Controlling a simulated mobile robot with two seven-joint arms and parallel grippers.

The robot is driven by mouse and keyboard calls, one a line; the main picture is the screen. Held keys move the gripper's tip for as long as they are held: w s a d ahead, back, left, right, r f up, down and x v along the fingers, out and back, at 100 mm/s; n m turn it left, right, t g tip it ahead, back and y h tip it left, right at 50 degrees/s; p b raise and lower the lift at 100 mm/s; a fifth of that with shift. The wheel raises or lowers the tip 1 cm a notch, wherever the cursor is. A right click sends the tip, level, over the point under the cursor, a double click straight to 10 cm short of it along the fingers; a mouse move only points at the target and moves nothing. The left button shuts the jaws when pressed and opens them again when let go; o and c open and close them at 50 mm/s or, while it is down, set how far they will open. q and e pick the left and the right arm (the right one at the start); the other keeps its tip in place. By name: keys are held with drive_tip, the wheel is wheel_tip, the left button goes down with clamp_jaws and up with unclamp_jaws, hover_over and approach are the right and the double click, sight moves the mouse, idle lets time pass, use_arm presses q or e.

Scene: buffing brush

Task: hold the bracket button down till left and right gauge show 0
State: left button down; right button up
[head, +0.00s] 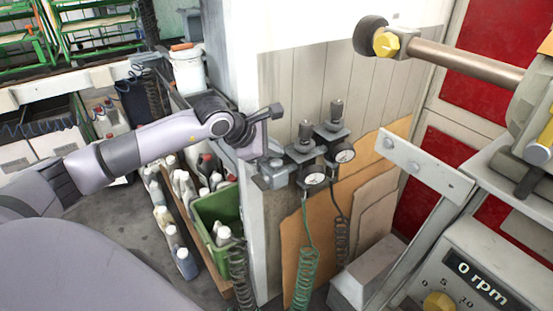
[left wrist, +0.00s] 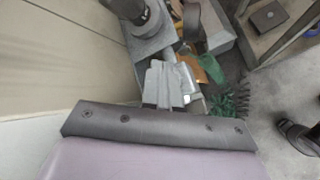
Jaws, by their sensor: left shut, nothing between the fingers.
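My left gripper (head: 268,156) is shut and empty, just above the left end of the grey wall bracket (head: 272,178). Its closed fingers show in the left wrist view (left wrist: 168,84), over the bracket area. I cannot tell whether the fingertips touch the bracket button; they cover that spot. The left gauge (head: 314,180) and the right gauge (head: 344,156) are round white dials to the right of the gripper, below two dark regulator knobs. Their needles are too small to read. My right gripper is in neither view.
A green coiled hose (head: 303,272) hangs below the gauges. Cardboard sheets (head: 373,205) lean on the wall behind. A green crate (head: 215,205) and several bottles stand on the floor below my left arm. A buffing machine (head: 480,262) stands at the right.

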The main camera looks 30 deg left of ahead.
sight(274, 163)
use_arm(q)
drive_tip(key=shift+r, duration=0.15)
drive_tip(key=shift+r+p, duration=1.4)
drive_tip(key=shift+r, duration=1.2)
drive_tip(key=shift+f, duration=0.15)
